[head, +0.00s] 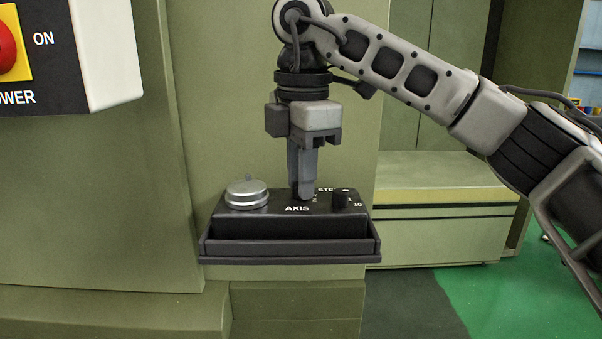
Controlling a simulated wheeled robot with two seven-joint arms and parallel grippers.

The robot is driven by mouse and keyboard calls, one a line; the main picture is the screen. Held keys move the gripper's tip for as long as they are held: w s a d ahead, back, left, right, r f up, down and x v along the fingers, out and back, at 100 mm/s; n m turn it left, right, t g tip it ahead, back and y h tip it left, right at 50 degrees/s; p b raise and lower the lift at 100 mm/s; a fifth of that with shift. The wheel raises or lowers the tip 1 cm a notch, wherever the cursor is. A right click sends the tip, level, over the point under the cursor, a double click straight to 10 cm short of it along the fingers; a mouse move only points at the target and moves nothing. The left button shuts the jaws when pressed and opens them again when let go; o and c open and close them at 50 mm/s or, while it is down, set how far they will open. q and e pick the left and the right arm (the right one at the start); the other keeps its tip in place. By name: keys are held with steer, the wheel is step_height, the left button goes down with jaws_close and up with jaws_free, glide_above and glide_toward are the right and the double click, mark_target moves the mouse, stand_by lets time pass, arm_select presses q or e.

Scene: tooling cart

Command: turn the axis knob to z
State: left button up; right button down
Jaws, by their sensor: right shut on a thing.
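A black control box (218,249) is mounted on the green machine, with the word AXIS in white on its sloped top. My right gripper (304,194) points straight down at the spot just above the AXIS label and is shut on the axis knob. The fingers hide the knob and most of its letters, so I cannot tell which letter it points to. My left gripper is not in view.
A silver dial (247,194) is on the box left of my gripper. A small black step knob (341,198) is close on the right. A white panel with a red button (5,47) juts out at the upper left.

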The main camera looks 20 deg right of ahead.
steer(key=c, duration=1.4)
jaws_free()
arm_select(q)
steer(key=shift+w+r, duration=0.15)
arm_select(e)
steer(key=shift+o, duration=0.5)
arm_select(q)
steer(key=p, duration=0.2)
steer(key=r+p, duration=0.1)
steer(key=p, duration=0.1)
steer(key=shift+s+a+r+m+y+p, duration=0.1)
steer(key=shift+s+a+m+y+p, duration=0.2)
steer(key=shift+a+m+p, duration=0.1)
arm_select(e)
step_height(320, 180, up, 16)
steer(key=shift+s, duration=0.35)
steer(key=shift+d, duration=0.1)
